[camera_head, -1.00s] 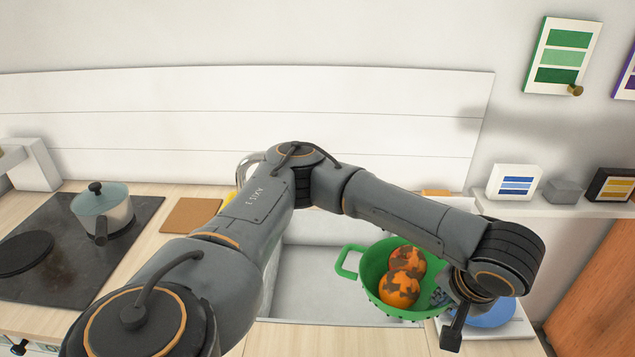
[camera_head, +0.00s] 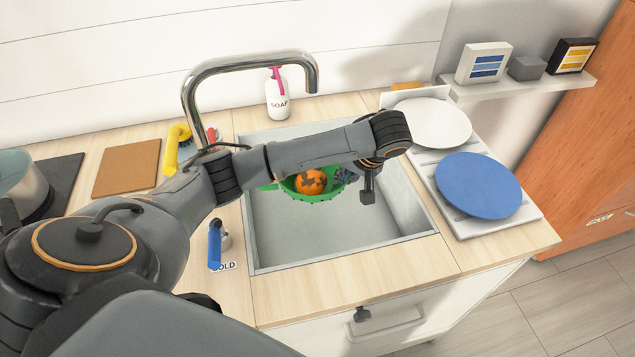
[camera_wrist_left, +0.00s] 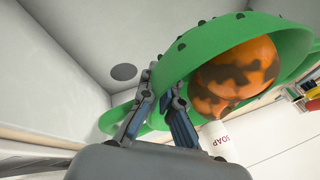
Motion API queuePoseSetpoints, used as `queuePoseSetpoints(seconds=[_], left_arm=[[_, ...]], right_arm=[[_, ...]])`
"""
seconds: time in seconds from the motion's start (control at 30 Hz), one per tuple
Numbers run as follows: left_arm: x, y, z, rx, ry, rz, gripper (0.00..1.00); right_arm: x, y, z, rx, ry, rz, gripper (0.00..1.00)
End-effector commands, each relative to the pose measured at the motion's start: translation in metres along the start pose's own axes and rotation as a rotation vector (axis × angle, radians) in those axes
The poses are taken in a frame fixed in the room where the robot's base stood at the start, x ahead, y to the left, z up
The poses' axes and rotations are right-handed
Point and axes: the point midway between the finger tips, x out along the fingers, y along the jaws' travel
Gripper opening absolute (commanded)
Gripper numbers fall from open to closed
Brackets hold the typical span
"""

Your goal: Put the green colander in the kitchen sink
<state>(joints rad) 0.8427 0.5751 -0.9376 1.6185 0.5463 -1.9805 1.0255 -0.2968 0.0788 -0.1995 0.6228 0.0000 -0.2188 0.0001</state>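The green colander (camera_head: 298,187) is over the sink (camera_head: 330,243), inside its outline and towards the back, partly hidden behind my left forearm. An orange and brown mottled fruit (camera_head: 311,181) lies in it. My left gripper (camera_head: 347,175) is at the colander's right side. In the left wrist view the gripper's fingers (camera_wrist_left: 157,92) are closed around the rim of the colander (camera_wrist_left: 180,58), with mottled fruit (camera_wrist_left: 235,75) inside. The dark round drain (camera_wrist_left: 123,72) shows apart from the colander. I cannot tell whether the colander touches the sink bottom. My right gripper is out of view.
A tall faucet (camera_head: 188,95) arches behind the sink, with a soap bottle (camera_head: 278,98) at the back. A blue plate (camera_head: 478,185) and a white plate (camera_head: 432,122) stand to the right. A blue-handled tap (camera_head: 215,244) is left of the sink. The front of the basin is clear.

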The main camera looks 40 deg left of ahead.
Motion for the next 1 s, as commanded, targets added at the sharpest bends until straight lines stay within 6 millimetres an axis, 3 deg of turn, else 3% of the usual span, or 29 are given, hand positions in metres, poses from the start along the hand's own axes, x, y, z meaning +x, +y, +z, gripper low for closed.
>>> queuePoseSetpoints(seconds=[0.3, 0.7, 1.0], left_arm=[[0.047, 0.018, 0.013, -0.003, -0.002, -0.004, 0.00], [0.086, 0.035, 0.024, -0.002, 0.000, -0.003, 0.00], [0.089, 0.036, 0.025, -0.003, 0.001, -0.002, 0.00]], right_arm=[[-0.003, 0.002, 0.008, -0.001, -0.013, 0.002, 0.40], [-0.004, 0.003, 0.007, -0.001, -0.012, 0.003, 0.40], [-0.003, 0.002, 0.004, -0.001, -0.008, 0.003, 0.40]])
